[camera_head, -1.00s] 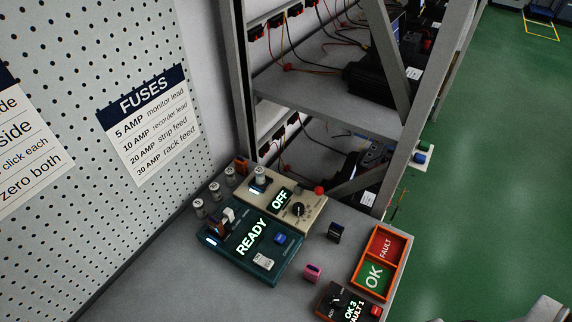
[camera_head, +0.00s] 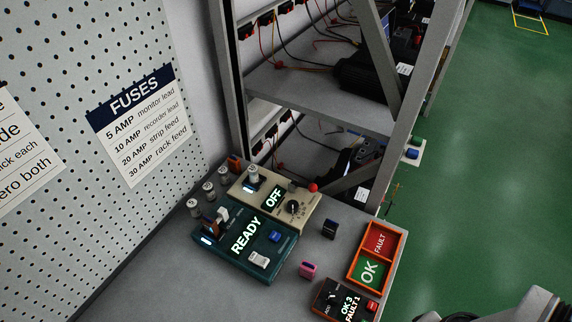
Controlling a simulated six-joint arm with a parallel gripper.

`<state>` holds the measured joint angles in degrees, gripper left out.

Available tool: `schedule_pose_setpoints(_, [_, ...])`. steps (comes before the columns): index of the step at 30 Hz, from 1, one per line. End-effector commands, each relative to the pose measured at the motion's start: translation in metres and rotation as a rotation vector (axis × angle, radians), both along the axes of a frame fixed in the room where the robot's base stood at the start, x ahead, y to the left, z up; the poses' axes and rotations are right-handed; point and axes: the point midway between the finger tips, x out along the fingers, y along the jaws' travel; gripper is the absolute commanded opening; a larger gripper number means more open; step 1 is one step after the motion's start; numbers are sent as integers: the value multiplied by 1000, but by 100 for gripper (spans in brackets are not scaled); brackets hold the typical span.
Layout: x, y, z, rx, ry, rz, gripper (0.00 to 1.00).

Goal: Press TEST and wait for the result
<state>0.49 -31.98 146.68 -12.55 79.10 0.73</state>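A teal tester box (camera_head: 246,247) sits on the grey bench, and its lit display reads READY. It has a blue button (camera_head: 275,237) and a pale grey button (camera_head: 259,259); their labels are too small to read. A small dark and orange part (camera_head: 211,225) stands at its left end, beside a lit strip. Behind it is a beige unit (camera_head: 306,204) with a display reading OFF, a black knob and a red button. Part of my arm (camera_head: 530,308) shows at the bottom right edge. My gripper's fingers are out of view.
An orange tray (camera_head: 351,274) has a red FAULT half and a green OK half. A dark counter box (camera_head: 330,304) reads OK 3, FAULT 1. Pink (camera_head: 309,269) and dark blue (camera_head: 329,229) small parts lie loose. A metal rack (camera_head: 320,105) stands behind; a pegboard (camera_head: 60,60) is left.

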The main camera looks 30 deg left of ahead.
Motion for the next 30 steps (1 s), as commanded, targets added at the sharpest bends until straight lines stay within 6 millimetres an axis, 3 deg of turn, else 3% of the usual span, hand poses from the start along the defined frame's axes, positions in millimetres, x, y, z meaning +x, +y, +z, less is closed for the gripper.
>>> schedule_pose_setpoints(14, [0,0,0,0,0,0,55])
schedule_pose_setpoints(24, [0,0,0,0,0,0,0])
schedule_pose_setpoints(30, [0,0,0,0,0,0,0])
